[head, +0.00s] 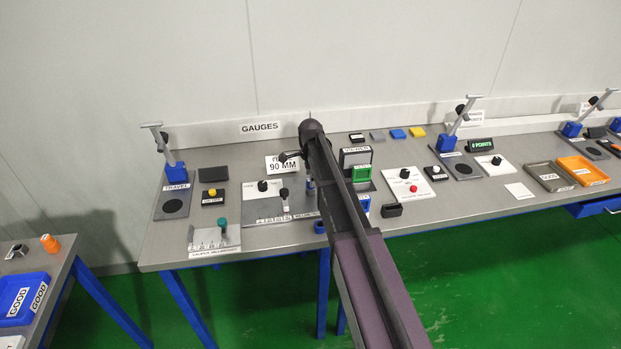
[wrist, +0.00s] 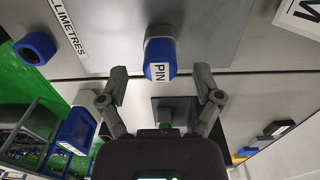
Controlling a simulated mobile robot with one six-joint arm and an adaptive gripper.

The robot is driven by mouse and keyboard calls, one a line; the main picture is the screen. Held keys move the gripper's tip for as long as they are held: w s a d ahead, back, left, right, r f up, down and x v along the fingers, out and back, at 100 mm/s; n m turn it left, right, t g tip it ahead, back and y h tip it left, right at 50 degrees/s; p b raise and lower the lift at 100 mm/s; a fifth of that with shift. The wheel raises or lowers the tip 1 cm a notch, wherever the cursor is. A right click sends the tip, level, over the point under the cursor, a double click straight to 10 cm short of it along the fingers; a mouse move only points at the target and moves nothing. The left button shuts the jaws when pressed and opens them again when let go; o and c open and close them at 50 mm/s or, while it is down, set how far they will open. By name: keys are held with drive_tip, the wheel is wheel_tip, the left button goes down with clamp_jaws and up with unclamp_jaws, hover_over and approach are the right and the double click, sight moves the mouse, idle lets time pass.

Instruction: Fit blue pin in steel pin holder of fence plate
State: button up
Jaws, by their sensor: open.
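The blue pin (wrist: 160,70), labelled PIN, shows at upper middle in the wrist view. A grey cylindrical part (wrist: 160,35), which looks like the steel holder, adjoins it; I cannot tell how deep the pin sits in it. Both stand at the grey fence plate (wrist: 200,30), which has a MILLIMETRES label. In the head view the pin (head: 310,184) shows small beside my arm, at the right side of the plate (head: 262,212). My gripper (wrist: 161,90) is open, its fingertips apart on either side just short of the pin. In the head view my arm hides the fingers.
A blue ring (wrist: 35,48) lies on the bench near its front edge. A teal-knobbed plate (head: 214,238) is at the left front. Bare bench lies between the stations.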

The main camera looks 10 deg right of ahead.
drive_tip(key=shift+r+p, duration=3.4)
drive_tip(key=shift+r, duration=0.3)
drive_tip(key=shift+a, duration=0.1)
drive_tip(key=s+n, duration=1.8)
drive_tip(key=s, duration=1.1)
drive_tip(key=shift+d, duration=0.45)
